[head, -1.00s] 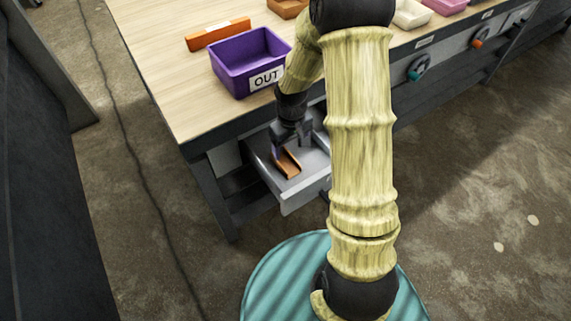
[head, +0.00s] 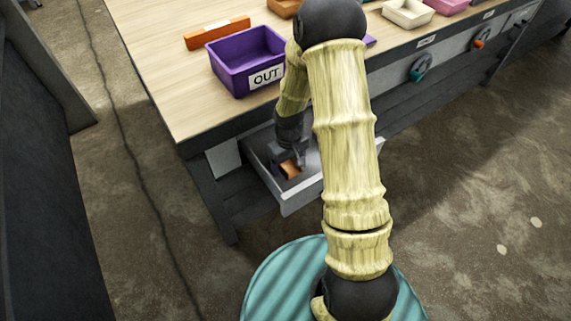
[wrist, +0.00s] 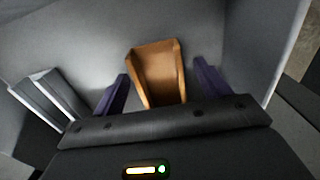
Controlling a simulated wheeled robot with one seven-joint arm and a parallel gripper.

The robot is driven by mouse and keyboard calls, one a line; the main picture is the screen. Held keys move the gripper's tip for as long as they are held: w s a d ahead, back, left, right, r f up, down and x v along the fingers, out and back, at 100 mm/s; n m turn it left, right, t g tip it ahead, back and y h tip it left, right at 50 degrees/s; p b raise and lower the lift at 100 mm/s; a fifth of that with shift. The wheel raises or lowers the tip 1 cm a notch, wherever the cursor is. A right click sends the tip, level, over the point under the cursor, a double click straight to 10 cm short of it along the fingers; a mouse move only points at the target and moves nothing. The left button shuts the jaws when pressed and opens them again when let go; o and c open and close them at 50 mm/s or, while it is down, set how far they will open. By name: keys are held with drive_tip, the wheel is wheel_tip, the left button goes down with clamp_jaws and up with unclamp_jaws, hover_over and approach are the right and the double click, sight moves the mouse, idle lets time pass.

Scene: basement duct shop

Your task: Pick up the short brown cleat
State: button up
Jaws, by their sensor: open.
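The short brown cleat (head: 290,169) lies in the open drawer (head: 287,204) under the bench top. It is an orange-brown channel with raised sides. In the wrist view the cleat (wrist: 158,72) sits between the two purple fingertips of my gripper (wrist: 160,88), with a gap on each side. My gripper (head: 293,157) is open and low inside the drawer, over the cleat. The near end of the cleat is hidden by the gripper body in the wrist view.
A grey ribbed piece (wrist: 52,98) lies left of my gripper in the drawer. Drawer walls stand close around. On the bench are a purple OUT bin (head: 247,62), a long orange piece (head: 217,33) and a cream tray (head: 408,12).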

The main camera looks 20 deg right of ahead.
sight(288, 168)
drive_tip(key=shift+f, duration=0.2)
idle(0.4)
drive_tip(key=c, duration=1)
drive_tip(key=shift+c, duration=0.2)
wheel_tip(288, 168, up, 10)
drive_tip(key=p, duration=0.2)
